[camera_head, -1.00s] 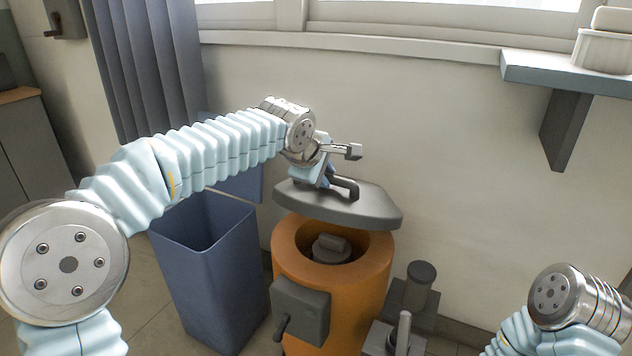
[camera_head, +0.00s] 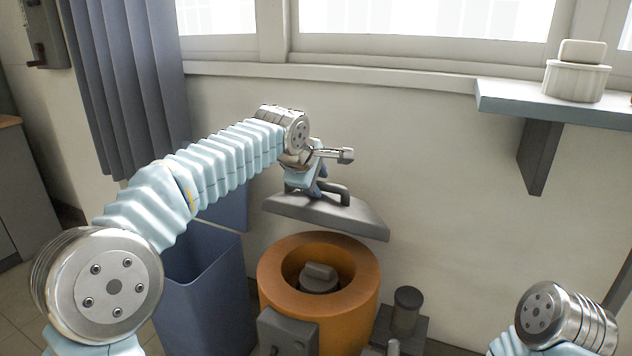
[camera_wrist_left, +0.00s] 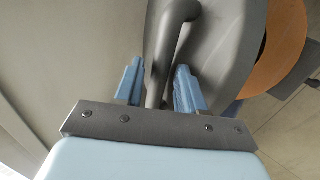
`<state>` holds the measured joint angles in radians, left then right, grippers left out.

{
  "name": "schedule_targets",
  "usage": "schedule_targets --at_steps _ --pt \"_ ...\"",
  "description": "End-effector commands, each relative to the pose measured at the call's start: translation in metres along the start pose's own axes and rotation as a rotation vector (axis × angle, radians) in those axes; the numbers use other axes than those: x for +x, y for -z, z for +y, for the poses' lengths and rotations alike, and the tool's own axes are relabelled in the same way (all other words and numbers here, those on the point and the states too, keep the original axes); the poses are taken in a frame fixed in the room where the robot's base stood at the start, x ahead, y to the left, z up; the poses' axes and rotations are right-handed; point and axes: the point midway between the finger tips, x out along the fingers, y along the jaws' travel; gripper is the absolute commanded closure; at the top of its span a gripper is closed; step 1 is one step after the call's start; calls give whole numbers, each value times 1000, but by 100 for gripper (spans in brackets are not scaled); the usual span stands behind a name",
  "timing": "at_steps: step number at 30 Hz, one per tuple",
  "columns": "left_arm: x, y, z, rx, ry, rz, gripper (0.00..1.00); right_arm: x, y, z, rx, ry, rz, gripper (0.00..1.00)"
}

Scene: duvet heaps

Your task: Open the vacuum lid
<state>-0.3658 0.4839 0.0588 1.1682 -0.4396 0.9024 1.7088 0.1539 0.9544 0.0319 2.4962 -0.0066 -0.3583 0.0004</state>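The vacuum (camera_head: 345,312) is an orange drum with an open round top. A dark grey part (camera_head: 318,278) shows inside its opening. The grey vacuum lid (camera_head: 335,217) hangs in the air above the drum, apart from its rim and slightly tilted. My left gripper (camera_head: 314,188) is shut on the lid's handle (camera_head: 340,194). In the left wrist view, the blue fingers (camera_wrist_left: 158,80) sit on both sides of the handle (camera_wrist_left: 175,20), with the lid (camera_wrist_left: 225,40) behind. My right arm shows at the lower right; its gripper is out of view.
A blue bin (camera_head: 205,295) stands left of the vacuum, close beside it. A dark cylinder on a base (camera_head: 406,310) stands to its right. A wall shelf (camera_head: 550,105) with a white container (camera_head: 576,80) juts out at the upper right. The wall is behind the lid.

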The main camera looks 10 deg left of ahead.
Motion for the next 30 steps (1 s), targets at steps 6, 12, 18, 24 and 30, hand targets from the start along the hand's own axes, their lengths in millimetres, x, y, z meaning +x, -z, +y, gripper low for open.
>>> schedule_targets --at_steps 6,12,18,24,30 --pt "0 0 -1 0 2 0 60 0 0 0 0 0 0 100" --pt "-12 0 0 0 0 0 60 1 0 1 0 0 0 100" --pt "-56 0 0 0 -2 -1 60 5 0 2 1 0 0 100" --pt "-104 -1 0 1 -1 -1 60 5 0 2 1 -1 1 100" --pt "-132 0 0 1 1 -1 60 4 0 2 1 -1 0 100"
